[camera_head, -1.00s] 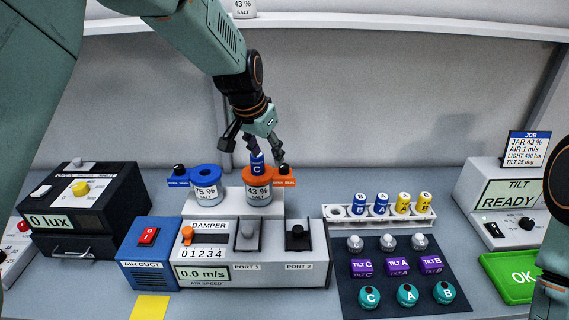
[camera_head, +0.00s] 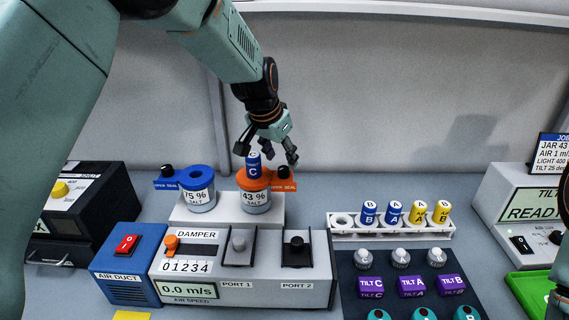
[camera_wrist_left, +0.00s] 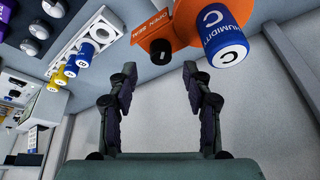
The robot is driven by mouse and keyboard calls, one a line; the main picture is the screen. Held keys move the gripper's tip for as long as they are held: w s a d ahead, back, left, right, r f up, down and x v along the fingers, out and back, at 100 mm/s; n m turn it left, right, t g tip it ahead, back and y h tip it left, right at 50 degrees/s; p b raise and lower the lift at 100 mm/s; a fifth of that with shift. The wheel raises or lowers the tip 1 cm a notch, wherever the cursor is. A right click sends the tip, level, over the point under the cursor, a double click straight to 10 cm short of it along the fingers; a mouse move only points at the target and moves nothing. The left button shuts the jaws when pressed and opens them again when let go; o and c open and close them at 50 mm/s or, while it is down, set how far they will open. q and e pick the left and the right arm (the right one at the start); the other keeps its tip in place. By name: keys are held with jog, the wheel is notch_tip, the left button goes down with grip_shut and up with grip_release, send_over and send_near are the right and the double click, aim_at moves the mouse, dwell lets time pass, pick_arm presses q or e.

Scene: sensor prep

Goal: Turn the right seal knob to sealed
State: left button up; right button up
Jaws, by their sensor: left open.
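The right jar (camera_head: 256,202) reads 43 % salt and has an orange lid (camera_head: 258,183). The right seal knob (camera_head: 284,171) is black and sits on the lid's right arm, marked open seal; it also shows in the left wrist view (camera_wrist_left: 160,50). A blue humidity sensor C (camera_head: 253,166) stands upright in the lid beside it, and it shows in the left wrist view (camera_wrist_left: 223,40). My left gripper (camera_head: 267,153) is open and empty above the lid, apart from the knob. In the left wrist view the knob appears just beyond the gap between the fingertips (camera_wrist_left: 158,74).
A blue-lidded 75 % jar (camera_head: 201,201) with its own black knob (camera_head: 167,171) stands to the left. A sensor rack (camera_head: 391,231) is to the right. The air duct box (camera_head: 128,266) and damper panel (camera_head: 240,290) lie in front. The wall behind is clear.

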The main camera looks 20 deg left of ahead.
aim_at(284, 168)
pick_arm(q)
jog(key=x, duration=0.3)
jog(key=shift+a+f, duration=0.2)
jog(key=shift+a, duration=0.1)
jog(key=shift+w+d+f, duration=0.2)
jog(key=shift+d, duration=0.35)
jog(key=shift+s+a, duration=0.1)
jog(key=shift+a, duration=0.35)
jog(key=shift+c, duration=1.9)
jog(key=shift+d, duration=0.25)
jog(key=c, duration=0.4)
jog(key=shift+a, duration=0.1)
grip_shut()
